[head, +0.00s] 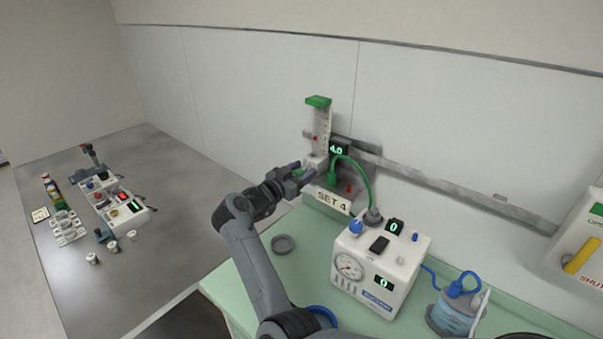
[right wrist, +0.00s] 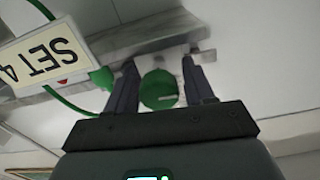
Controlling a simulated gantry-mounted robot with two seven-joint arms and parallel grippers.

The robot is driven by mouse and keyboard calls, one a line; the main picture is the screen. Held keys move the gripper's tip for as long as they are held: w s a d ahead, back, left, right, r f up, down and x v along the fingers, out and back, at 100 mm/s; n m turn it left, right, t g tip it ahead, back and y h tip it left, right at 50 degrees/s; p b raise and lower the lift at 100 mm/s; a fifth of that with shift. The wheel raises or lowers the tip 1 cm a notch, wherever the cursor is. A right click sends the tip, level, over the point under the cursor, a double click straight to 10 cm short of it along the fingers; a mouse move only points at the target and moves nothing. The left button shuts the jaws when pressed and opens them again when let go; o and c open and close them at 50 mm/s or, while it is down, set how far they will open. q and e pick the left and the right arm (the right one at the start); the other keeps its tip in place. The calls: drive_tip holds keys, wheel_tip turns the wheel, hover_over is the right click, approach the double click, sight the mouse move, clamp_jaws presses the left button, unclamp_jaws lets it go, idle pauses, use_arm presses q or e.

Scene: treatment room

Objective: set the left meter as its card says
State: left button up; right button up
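The left meter (head: 319,125) is an upright clear tube with a green top on the wall rail. A small red mark shows in its tube. Its dark display (head: 337,150) reads 4.0 in green digits. Its card (head: 332,203) reads SET 4 and hangs below it. My right gripper (head: 304,174) is at the meter's base. In the right wrist view a round green knob (right wrist: 159,89) lies between the two spread fingers, with narrow gaps seeming to show beside it. The card also shows there, turned over (right wrist: 50,55). My left gripper is not in view.
A green hose (head: 368,181) runs from the meter toward a white machine (head: 385,262) with a gauge and displays on the green counter (head: 235,291). A round grey dish (head: 284,244) stands near my right arm. A blue-lidded jar (head: 452,312) stands at right. A grey table (head: 160,210) holds small items.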

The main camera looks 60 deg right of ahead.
drive_tip(key=shift+o, duration=0.2)
drive_tip(key=w+a, duration=0.1)
drive_tip(key=a, duration=0.9)
drive_tip(key=shift+w+a, duration=0.3)
drive_tip(key=shift+a, duration=0.05)
idle(2.0)
drive_tip(key=shift+a, duration=0.1)
